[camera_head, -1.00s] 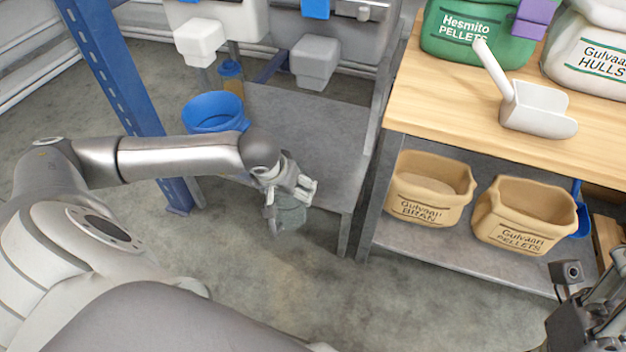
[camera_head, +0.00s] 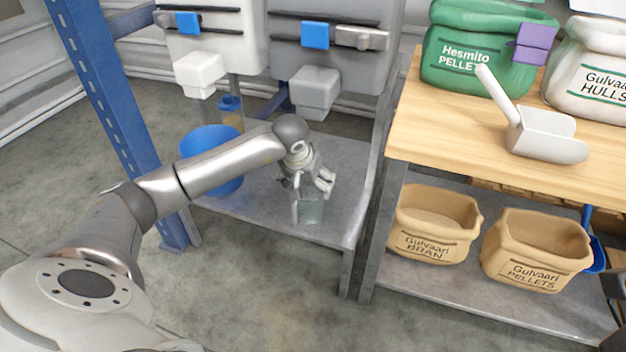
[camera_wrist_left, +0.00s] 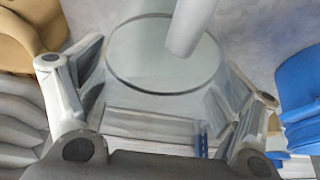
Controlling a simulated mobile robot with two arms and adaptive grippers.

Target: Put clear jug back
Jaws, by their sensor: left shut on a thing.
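The clear jug (camera_head: 311,210) is in my left gripper (camera_head: 312,190), over the grey metal shelf (camera_head: 268,205) below the hoppers. I cannot tell whether its base touches the shelf. In the left wrist view the jug's round rim (camera_wrist_left: 165,90) lies between the two fingers of the left gripper (camera_wrist_left: 160,115), which are shut on it. My right gripper is hardly in view; only a dark bit of that arm shows at the lower right edge of the head view.
A blue bucket (camera_head: 208,150) stands on the shelf left of the jug. Hopper spouts (camera_head: 315,90) hang above. The wooden bench (camera_head: 440,135) with a scoop (camera_head: 540,140) is to the right.

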